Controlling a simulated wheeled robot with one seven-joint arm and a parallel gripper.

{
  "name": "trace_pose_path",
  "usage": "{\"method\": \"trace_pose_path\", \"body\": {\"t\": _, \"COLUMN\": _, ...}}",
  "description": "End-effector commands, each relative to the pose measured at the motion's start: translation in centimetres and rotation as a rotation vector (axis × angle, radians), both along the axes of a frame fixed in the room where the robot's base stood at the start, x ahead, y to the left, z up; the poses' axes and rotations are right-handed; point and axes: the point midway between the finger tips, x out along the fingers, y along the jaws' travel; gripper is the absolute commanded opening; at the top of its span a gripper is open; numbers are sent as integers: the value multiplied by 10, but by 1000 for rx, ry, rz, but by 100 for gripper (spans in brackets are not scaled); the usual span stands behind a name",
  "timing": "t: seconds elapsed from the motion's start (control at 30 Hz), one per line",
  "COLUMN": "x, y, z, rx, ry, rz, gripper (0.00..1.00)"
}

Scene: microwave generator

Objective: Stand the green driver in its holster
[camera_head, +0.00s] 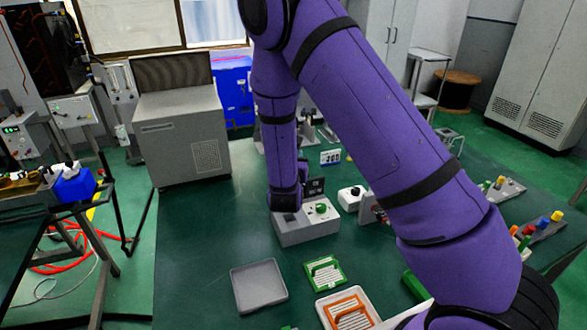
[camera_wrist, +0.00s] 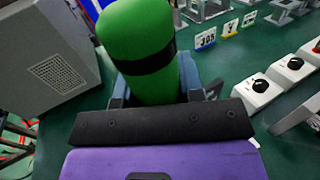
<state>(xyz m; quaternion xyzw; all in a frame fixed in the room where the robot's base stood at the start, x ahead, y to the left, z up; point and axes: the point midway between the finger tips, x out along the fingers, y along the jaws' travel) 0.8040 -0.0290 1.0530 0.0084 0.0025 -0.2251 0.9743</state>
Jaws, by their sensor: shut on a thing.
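The green driver (camera_wrist: 140,40) fills the top middle of the wrist view, a thick green handle with a black band. My gripper (camera_wrist: 155,88) is shut on it, with a blue-grey finger on each side. The driver's lower end is hidden behind the gripper body. I cannot identify the holster for certain in either view.
A large grey cabinet (camera_head: 182,125) is at the left. A grey tray (camera_head: 258,287) and a green-framed card (camera_head: 325,273) lie in front. Racks with coloured caps (camera_head: 540,227) stand at the right, partly behind my arm.

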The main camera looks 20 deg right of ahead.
Motion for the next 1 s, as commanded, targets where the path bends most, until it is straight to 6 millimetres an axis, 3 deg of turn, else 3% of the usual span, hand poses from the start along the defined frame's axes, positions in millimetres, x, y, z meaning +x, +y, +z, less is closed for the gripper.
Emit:
{"method": "trace_pose_path", "body": {"t": 0.1, "x": -16, "y": 13, "z": -15, "rx": -7, "ry": 5, "rz": -59, "gripper": 7}}
{"method": "trace_pose_path", "body": {"t": 0.3, "x": -28, "y": 20, "z": -25, "rx": -14, "ry": 9, "rz": -107, "gripper": 7}}
{"method": "trace_pose_path", "body": {"t": 1.0, "x": -28, "y": 20, "z": -67, "rx": -13, "ry": 9, "rz": -108, "gripper": 7}}
